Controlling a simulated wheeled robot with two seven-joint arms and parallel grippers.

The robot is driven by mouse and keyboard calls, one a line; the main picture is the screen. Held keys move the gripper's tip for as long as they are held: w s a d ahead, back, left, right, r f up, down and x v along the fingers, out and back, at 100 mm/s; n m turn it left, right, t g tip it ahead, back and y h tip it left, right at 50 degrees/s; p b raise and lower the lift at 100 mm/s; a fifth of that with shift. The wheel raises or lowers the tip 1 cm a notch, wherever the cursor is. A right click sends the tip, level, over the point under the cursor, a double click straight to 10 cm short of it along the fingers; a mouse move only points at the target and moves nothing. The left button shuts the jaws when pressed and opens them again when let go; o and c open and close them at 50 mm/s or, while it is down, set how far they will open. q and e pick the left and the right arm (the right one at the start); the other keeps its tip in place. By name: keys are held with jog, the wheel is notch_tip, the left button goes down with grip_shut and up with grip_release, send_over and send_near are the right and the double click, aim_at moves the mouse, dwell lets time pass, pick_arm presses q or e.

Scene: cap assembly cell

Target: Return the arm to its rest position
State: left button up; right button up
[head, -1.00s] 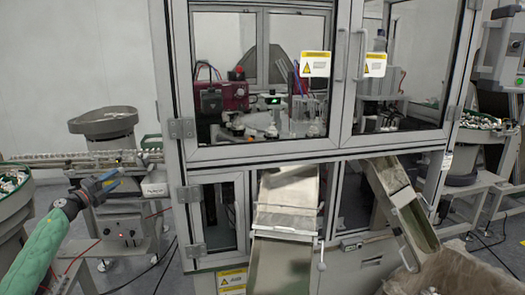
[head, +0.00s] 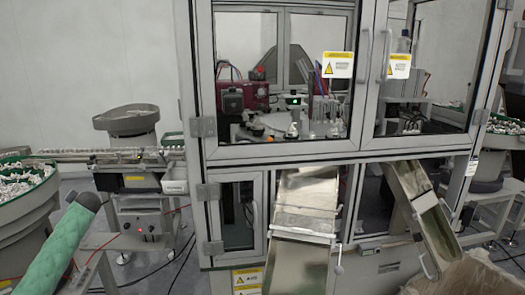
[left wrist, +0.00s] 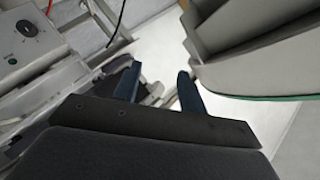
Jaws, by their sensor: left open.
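My left gripper (left wrist: 158,86) shows in the left wrist view with its two dark blue fingers apart and nothing between them. A control box (left wrist: 35,35) with a knob and a grey machine part (left wrist: 255,60) with a green edge lie beyond the fingers. In the head view only my green left arm sleeve and its dark end show at the lower left; the gripper itself does not show there. My right arm and gripper are in neither view.
The glazed assembly cabinet (head: 205,150) fills the middle, with a metal chute (head: 305,205) below and another chute (head: 425,205) at right. A bowl feeder (head: 28,215) full of small parts stands left beside my arm. A grey hopper (head: 126,118) stands behind a feed rail (head: 100,153).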

pick_arm(q)
jog(key=s+d+f+n+g+h, duration=0.2)
jog(key=s+d+f+g+h, duration=0.1)
jog(key=s+f+g, duration=0.45)
jog(key=s+d+f+m+t+h, duration=0.1)
jog(key=s+d+f, duration=0.6)
jog(key=d, duration=0.4)
jog(key=s+d+f+m+h, duration=0.2)
jog(key=s+d+f, duration=0.2)
jog(key=d+f, duration=0.6)
jog(key=s+d+f+m+t+h, duration=0.1)
jog(key=s+d+f, duration=0.55)
jog(key=d, duration=0.55)
jog(key=s+d+f+h, duration=0.2)
jog(key=s+d, duration=0.7)
jog(key=s+d+f+h, duration=0.1)
jog(key=s+d+f, duration=0.1)
jog(key=s+d, duration=0.75)
jog(key=s+d+r+h, duration=0.1)
jog(key=s+d+r, duration=0.2)
jog(key=s, duration=0.5)
jog(key=s+d+r+h, duration=0.1)
jog(key=s+d+r, duration=0.3)
jog(key=s+d, duration=0.2)
jog(key=shift+s+d+g+h, duration=0.3)
jog(key=shift+s+g, duration=0.15)
jog(key=shift+s, duration=0.75)
